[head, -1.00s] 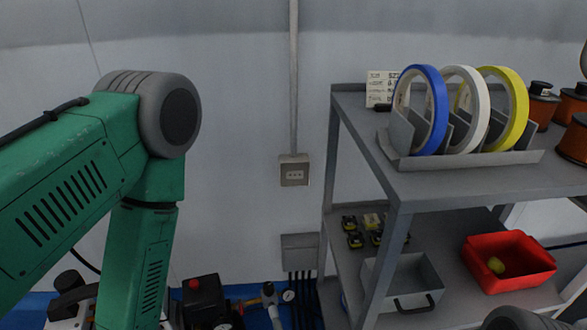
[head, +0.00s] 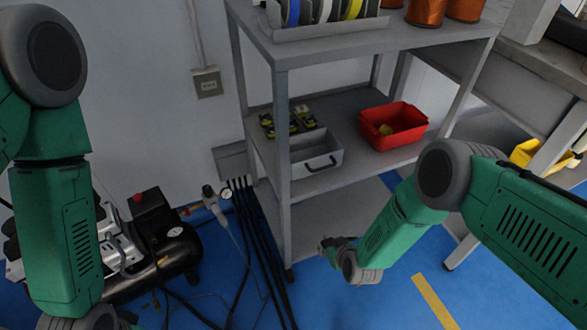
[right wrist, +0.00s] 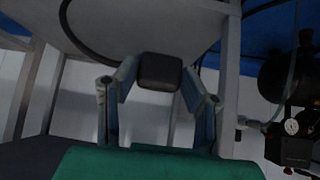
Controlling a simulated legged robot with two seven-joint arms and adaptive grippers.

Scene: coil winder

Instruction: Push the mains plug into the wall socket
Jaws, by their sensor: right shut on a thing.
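The wall socket (head: 208,84) is a small grey box on the wall, left of the shelf, with a conduit running up from it. My right gripper (head: 328,244) is low in front of the shelf, well below and to the right of the socket. In the right wrist view my right gripper (right wrist: 160,78) is shut on a dark block, which looks like the mains plug (right wrist: 159,72), with a black cable (right wrist: 75,35) curving behind it. Its pins cannot be made out. My left arm hangs at the left edge, its gripper outside the picture.
A grey shelf (head: 310,52) holds tape rolls, a grey bin (head: 312,160) and a red bin (head: 405,130). A black compressor (head: 170,245) with a gauge and black cables (head: 262,250) stand under the socket.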

